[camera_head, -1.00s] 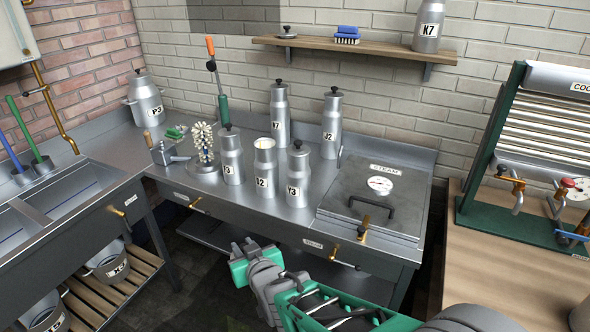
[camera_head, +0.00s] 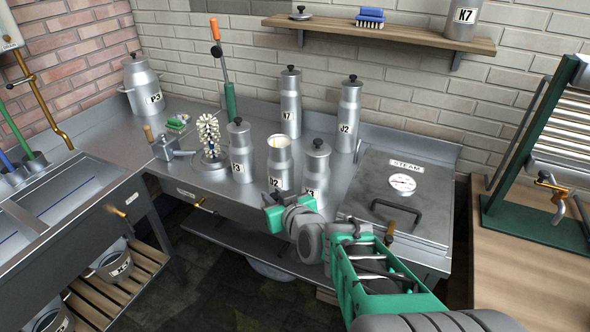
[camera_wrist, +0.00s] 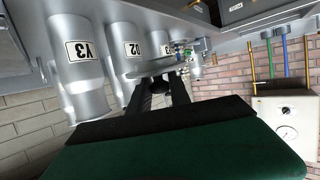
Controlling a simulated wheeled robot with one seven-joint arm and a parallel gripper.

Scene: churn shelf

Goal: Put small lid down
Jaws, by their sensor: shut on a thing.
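In the wrist view, which looks upside down, the dark fingers (camera_wrist: 163,84) are shut on a small grey lid (camera_wrist: 140,72), seen nearly edge-on. The lid is hidden or too small to tell in the head view. Churn 02 also shows in the wrist view (camera_wrist: 124,60), apart from the lid.
A steam hatch (camera_head: 365,175) is at right. Another lid (camera_head: 301,13) lies on the wall shelf (camera_head: 400,36). A brush stand (camera_head: 209,140) is at left.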

